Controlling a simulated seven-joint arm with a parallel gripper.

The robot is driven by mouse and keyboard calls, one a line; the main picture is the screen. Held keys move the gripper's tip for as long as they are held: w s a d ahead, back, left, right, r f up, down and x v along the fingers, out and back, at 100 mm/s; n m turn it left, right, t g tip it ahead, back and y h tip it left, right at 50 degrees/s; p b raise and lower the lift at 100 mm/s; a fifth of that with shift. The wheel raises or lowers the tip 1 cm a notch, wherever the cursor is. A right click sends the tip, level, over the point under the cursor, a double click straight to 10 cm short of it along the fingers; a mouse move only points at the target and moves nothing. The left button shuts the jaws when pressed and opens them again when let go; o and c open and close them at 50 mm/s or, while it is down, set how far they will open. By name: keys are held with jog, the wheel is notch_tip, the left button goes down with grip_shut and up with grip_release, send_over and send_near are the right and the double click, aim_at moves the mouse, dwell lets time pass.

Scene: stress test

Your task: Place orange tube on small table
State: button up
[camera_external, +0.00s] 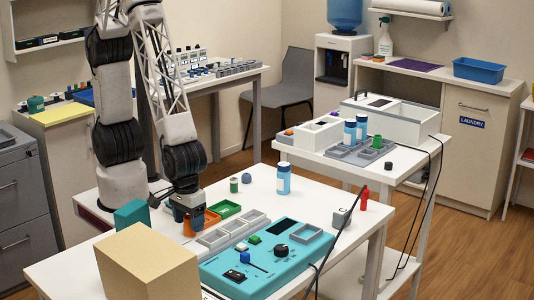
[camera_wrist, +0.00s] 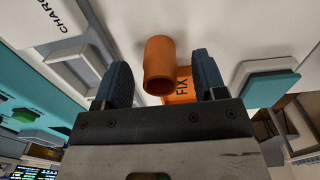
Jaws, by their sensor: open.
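The orange tube (camera_wrist: 160,58) is a short hollow cylinder in the wrist view, with its open end facing the camera. It lies in the gap between the fingertips of my open gripper (camera_wrist: 163,82), with space to either side. Behind it is an orange surface (camera_wrist: 182,90) marked "FIX". In the external view my gripper (camera_external: 191,222) is low over the front white table (camera_external: 313,207), at an orange tray (camera_external: 210,218); the tube is not clearly visible there. A smaller white table (camera_external: 407,162) stands behind to the right; whether it is the task's small table is unclear.
A green tray (camera_external: 226,210), a grey compartment tray (camera_external: 225,236), a teal device (camera_external: 262,262) and a cardboard box (camera_external: 148,265) crowd my gripper. A blue-white bottle (camera_external: 284,180) stands behind. The smaller table bears bottles and a white case (camera_external: 395,120); black cables cross its right edge.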

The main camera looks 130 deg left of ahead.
jog(key=shift+f, duration=0.7)
jog(key=c, duration=1.1)
jog(key=shift+o, duration=0.2)
jog(key=shift+r, duration=0.1)
jog(key=shift+r, duration=1.65)
jog(key=s+a, duration=0.1)
jog(key=s, duration=0.4)
jog(key=s+a+r, duration=0.1)
jog(key=s, duration=0.4)
jog(key=s+a, duration=0.1)
jog(key=s, duration=0.4)
jog(key=shift+s+a+r, duration=0.15)
jog(key=shift+s+r, duration=0.1)
jog(key=shift+s, duration=0.05)
